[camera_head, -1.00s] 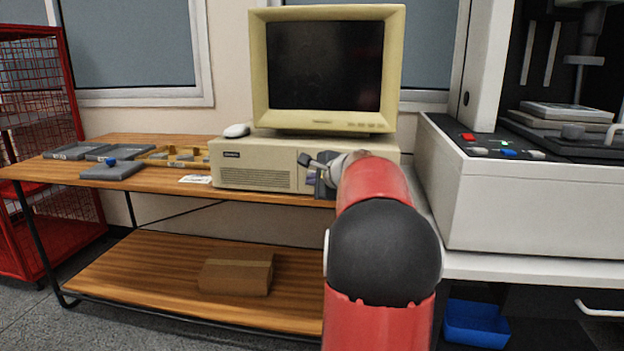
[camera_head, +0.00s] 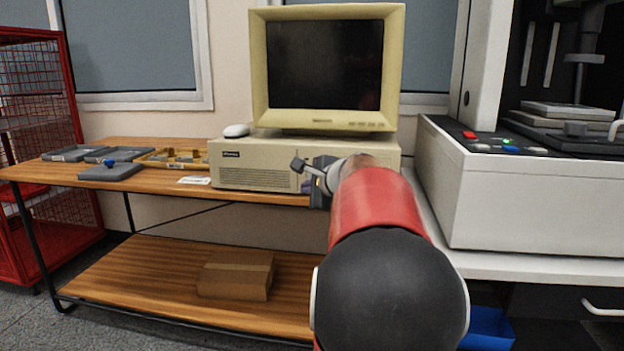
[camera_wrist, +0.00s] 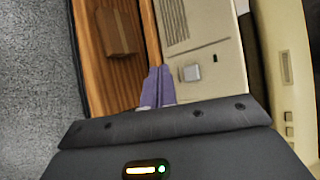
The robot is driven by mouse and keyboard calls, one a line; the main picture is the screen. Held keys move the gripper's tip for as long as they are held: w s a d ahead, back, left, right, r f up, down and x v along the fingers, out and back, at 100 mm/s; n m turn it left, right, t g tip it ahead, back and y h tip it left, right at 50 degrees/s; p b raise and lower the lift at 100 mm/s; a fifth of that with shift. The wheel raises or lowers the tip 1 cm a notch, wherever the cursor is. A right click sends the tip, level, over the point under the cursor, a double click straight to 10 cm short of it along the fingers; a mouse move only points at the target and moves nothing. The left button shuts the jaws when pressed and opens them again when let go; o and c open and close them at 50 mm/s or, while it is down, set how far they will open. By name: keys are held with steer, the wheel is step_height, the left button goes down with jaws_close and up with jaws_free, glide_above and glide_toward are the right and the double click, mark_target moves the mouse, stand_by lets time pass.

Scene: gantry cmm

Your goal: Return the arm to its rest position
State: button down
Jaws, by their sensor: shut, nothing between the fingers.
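My red and black arm rises in front of the right part of the computer in the head view. My gripper (camera_head: 318,187) shows small at the arm's far end, in front of the beige computer case (camera_head: 250,165). In the wrist view the two purple fingers of my gripper (camera_wrist: 156,86) lie together, shut and empty. Beyond them are the wooden bench and the computer case (camera_wrist: 200,40). I cannot tell from the wrist view how far the fingertips are from the case.
A monitor (camera_head: 325,65) stands on the case. Grey trays (camera_head: 110,172) lie on the left of the wooden bench. A cardboard box (camera_head: 236,275) sits on the lower shelf. A white measuring machine (camera_head: 540,205) stands at right, a red cage (camera_head: 40,130) at left.

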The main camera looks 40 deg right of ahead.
steer(key=shift+a, duration=0.1)
stand_by(0.3)
steer(key=s+a+f+n+g+y, duration=0.1)
steer(key=s+a+n, duration=0.15)
steer(key=a, duration=0.45)
steer(key=s+a+f+n+g+y+p, duration=0.15)
steer(key=a+n, duration=0.25)
steer(key=a, duration=0.4)
steer(key=s+a+f+n+g+y, duration=0.1)
steer(key=s+a+n, duration=0.25)
steer(key=a, duration=0.35)
steer(key=s+a+f+n+g, duration=0.1)
steer(key=s+a+f+n, duration=0.2)
steer(key=s, duration=0.3)
steer(key=s+a+f+n+g+h, duration=0.1)
steer(key=s+a+f+n, duration=0.3)
steer(key=s+n, duration=0.2)
steer(key=s+a+f+n+g, duration=0.1)
steer(key=s+a+f+n, duration=0.2)
steer(key=s, duration=0.3)
steer(key=shift+a+f+n+g+p, duration=0.15)
steer(key=shift+n+g+p, duration=0.25)
steer(key=shift+n, duration=0.4)
